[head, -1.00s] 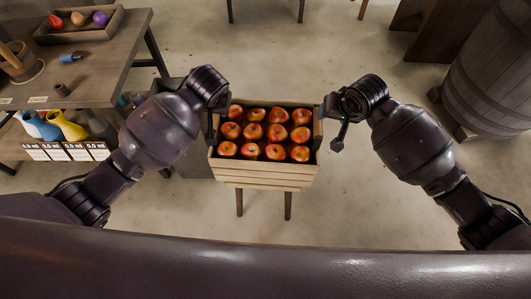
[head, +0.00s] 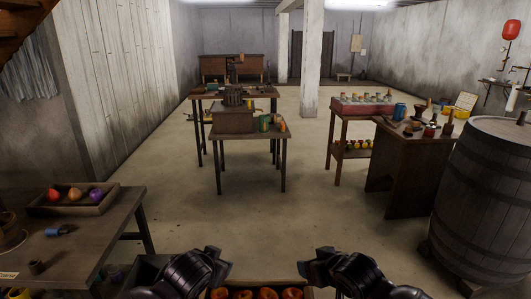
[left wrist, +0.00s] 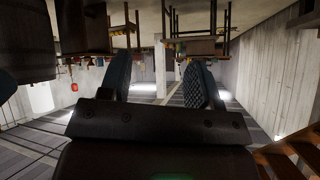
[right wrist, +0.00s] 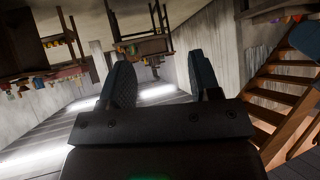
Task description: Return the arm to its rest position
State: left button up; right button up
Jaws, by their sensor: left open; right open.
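My left arm and right arm reach in at the bottom of the head view, on either side of a wooden crate of red apples (head: 264,293). Only the top edge of the crate shows; the rest is cut off by the frame. My left gripper (left wrist: 162,88) is open in the left wrist view, with nothing between its fingers. My right gripper (right wrist: 160,86) is open and empty in the right wrist view. Neither wrist view shows the crate or apples near the fingers.
A workbench (head: 110,222) with a tray of coloured balls (head: 73,205) stands at left. A large barrel (head: 484,195) stands at right beside a brown desk (head: 405,185). A white pillar (head: 312,65) rises behind.

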pick_arm(q)
jog(key=s+a+f+n+p, duration=0.1)
jog(key=s+a+f, duration=0.3)
jog(key=s, duration=0.7)
jog(key=s+a+f+n+t+y+p, duration=0.1)
jog(key=s+a+f, duration=0.2)
jog(key=s, duration=0.8)
jog(key=s+a+f+n, duration=0.1)
jog(key=s+a+f, duration=0.3)
jog(key=s+a, duration=0.3)
jog(key=shift+s+a+f+n+y+p, duration=0.3)
jog(key=shift+s+a+f+y+p, duration=0.1)
jog(key=shift+s, duration=2.05)
pick_arm(e)
jog(key=s+d+f+m+h, duration=0.1)
jog(key=s+d+f, duration=0.3)
jog(key=s, duration=0.7)
jog(key=s+d+f+m+t+h, duration=0.1)
jog(key=s+d+f, duration=0.3)
jog(key=s, duration=0.7)
jog(key=s+d+f+m+h, duration=0.1)
jog(key=s+d+f+h, duration=0.1)
jog(key=s+d+f, duration=0.2)
jog(key=shift+s+d+t, duration=0.3)
jog(key=shift+s+d, duration=1.25)
jog(key=shift+s, duration=2.1)
pick_arm(q)
jog(key=shift+d, duration=0.1)
